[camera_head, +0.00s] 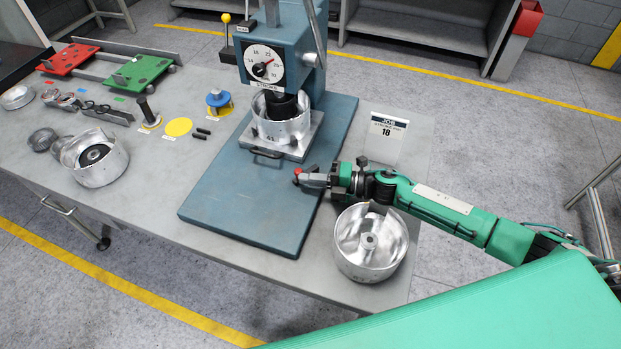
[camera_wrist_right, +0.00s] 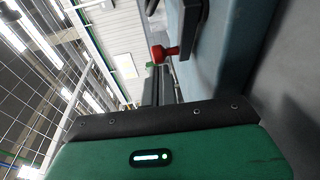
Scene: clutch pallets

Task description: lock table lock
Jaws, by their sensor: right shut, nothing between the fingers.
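The press (camera_head: 275,50) stands on a blue base plate (camera_head: 225,205). Its small square table (camera_head: 303,145) holds a silver housing (camera_head: 282,125) under the ram, and a black handle (camera_head: 265,154) sticks out at the table's front. A red knob (camera_head: 297,173) shows at the tips of my right gripper (camera_head: 314,180), which is shut and empty above the plate, to the right of the black handle. In the right wrist view the red knob (camera_wrist_right: 158,53) is just beyond the dark fingers (camera_wrist_right: 157,84); whether they touch is unclear. My left gripper is out of view.
An empty silver housing (camera_head: 371,243) stands close in front of my right forearm. A job sign (camera_head: 387,138) marked 18 stands behind the forearm. Another housing (camera_head: 95,158), small parts and red and green pallets (camera_head: 139,72) occupy the left side.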

